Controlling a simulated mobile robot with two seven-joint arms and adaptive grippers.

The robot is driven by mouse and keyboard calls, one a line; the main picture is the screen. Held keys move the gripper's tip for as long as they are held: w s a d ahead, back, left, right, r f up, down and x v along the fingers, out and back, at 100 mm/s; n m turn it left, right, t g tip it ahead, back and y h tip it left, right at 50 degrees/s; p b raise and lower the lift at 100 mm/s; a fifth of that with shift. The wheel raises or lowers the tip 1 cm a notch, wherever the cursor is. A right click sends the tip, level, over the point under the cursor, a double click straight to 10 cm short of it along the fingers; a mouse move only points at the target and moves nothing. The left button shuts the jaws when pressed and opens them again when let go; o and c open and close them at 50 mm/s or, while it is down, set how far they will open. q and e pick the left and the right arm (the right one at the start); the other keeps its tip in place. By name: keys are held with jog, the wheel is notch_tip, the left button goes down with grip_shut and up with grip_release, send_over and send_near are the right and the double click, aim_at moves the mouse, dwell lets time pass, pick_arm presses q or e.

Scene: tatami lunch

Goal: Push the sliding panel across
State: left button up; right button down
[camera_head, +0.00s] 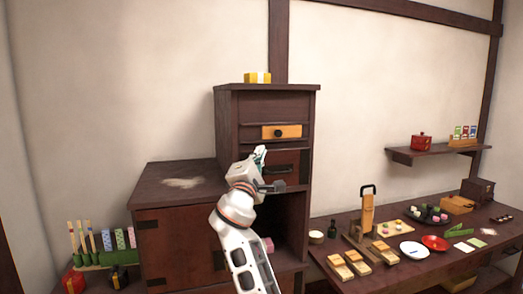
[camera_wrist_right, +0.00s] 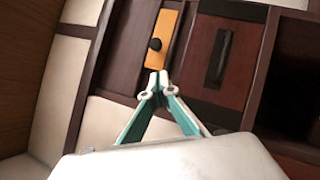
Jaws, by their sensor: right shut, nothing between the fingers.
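The tall dark cabinet (camera_head: 226,120) stands against the wall. A small orange-tan panel (camera_head: 293,131) with a round black knob is set in its upper front; it also shows in the right wrist view (camera_wrist_right: 164,30). Below it is a dark panel (camera_wrist_right: 203,80) with a black bar handle (camera_wrist_right: 218,58). I cannot tell which of these slides. My right gripper (camera_head: 260,153) is shut and empty, raised before the cabinet front. In the wrist view its fingertips (camera_wrist_right: 157,82) appear just below the tan panel's end; contact cannot be told. My left gripper is not in view.
A low cabinet (camera_head: 170,245) adjoins on the left, with a dark open compartment (camera_head: 293,212) below the panels. A yellow box (camera_head: 257,78) sits on the cabinet top. A table (camera_head: 340,262) with food and dishes stands at right, under a wall shelf (camera_head: 430,155).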

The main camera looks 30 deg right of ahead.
jog(key=v, duration=0.6)
jog(key=shift+s+f+b, duration=0.2)
jog(key=shift+s+b, duration=0.1)
jog(key=shift+b, duration=0.15)
